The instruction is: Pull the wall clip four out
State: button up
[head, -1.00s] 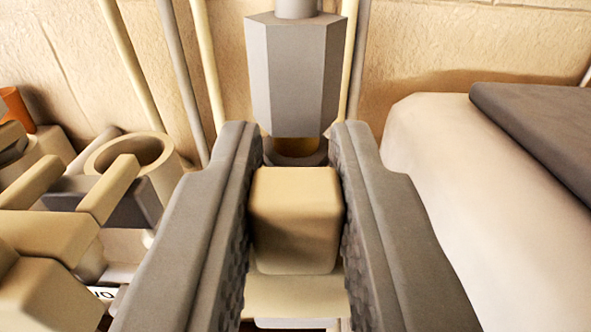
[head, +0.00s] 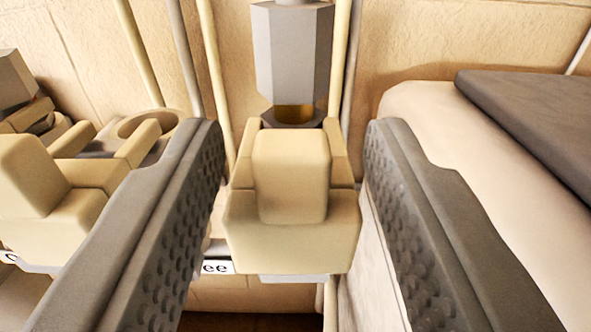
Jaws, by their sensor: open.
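A beige wall clip (head: 292,238) stands in the middle of the view, with a raised block (head: 292,175) at its front and two short arms behind. My gripper (head: 292,160) is open, one dark ridged finger on each side of this clip, with a visible gap on both sides. A grey faceted piece with a brass-coloured lower end (head: 293,55) is directly behind the clip. A label ending in "ee" (head: 215,267) shows below left of the clip. A pale strip under the clip has no readable text, so I cannot confirm the clip's number.
Another beige clip (head: 60,220) stands to the left, near a round beige ring (head: 150,125). A pale rounded block (head: 420,105) with a dark slab (head: 530,120) on top is close on the right. Thin pipes (head: 185,60) run up the stone wall (head: 420,40) behind.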

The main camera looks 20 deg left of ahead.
jog(key=v, duration=1.6)
jog(key=shift+s, duration=0.2)
jog(key=s+a+r+m+t+h, duration=0.3)
jog(key=a+r+h, duration=0.4)
jog(key=a+r, duration=0.6)
jog(key=s+a+f+g, duration=0.1)
jog(key=s+a+f, duration=0.2)
jog(key=s+a, duration=0.3)
jog(key=s+a+f+m+g, duration=0.1)
jog(key=s+a+f, duration=0.3)
jog(key=a, duration=0.4)
jog(key=shift+s+a+g+y, duration=0.3)
jog(key=shift+s+a+y, duration=0.1)
jog(key=shift+s, duration=0.5)
